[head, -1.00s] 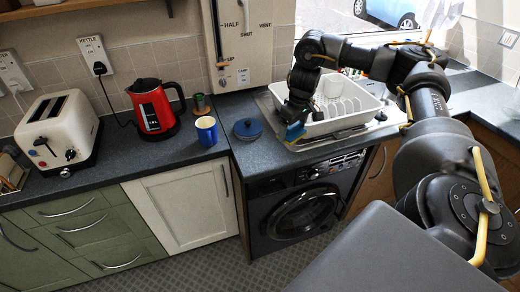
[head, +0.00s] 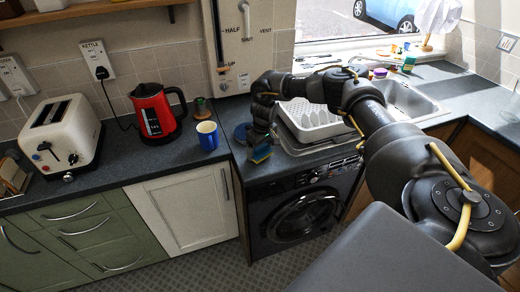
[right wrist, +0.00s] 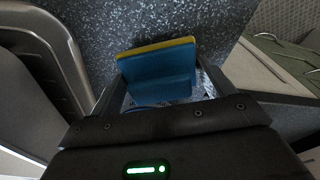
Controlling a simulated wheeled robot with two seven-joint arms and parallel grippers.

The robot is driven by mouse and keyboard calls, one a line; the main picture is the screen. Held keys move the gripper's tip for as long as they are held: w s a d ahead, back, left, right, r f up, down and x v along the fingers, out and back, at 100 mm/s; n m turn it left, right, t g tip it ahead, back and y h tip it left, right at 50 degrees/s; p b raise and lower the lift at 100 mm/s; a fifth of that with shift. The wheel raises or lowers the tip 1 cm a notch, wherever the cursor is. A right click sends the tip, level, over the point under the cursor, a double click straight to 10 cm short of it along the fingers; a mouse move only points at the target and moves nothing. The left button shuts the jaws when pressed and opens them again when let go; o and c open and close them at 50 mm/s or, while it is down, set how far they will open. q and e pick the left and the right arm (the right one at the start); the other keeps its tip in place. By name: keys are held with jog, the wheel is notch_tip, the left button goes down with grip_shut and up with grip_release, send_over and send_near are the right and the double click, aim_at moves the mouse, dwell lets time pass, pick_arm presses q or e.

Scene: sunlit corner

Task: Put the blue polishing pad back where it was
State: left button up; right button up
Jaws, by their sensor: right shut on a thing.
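The blue polishing pad (head: 261,153) has a yellow edge layer. My right gripper (head: 259,146) is shut on it, with the fingers pointing down over the front of the worktop, left of the dish rack. In the right wrist view the pad (right wrist: 158,72) sits between the two fingers (right wrist: 160,88), yellow edge away from the palm, with dark speckled worktop behind it. I cannot tell whether the pad touches the worktop. My left gripper is not in view.
A round blue object (head: 241,132) lies just behind my right gripper, partly hidden by it. A blue mug (head: 208,136) stands to its left, near the red kettle (head: 157,111). The white dish rack (head: 313,121) is close on the right. A toaster (head: 59,134) stands far left.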

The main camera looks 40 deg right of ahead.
aim_at(263, 153)
jog(key=shift+f, duration=0.6)
jog(key=shift+f, duration=0.15)
jog(key=o, duration=0.9)
jog(key=r, duration=0.4)
jog(key=s+r+b, duration=0.1)
jog(key=r, duration=0.3)
jog(key=r+b, duration=0.1)
jog(key=r, duration=0.3)
jog(key=shift+s+r, duration=0.15)
jog(key=shift+s, duration=0.1)
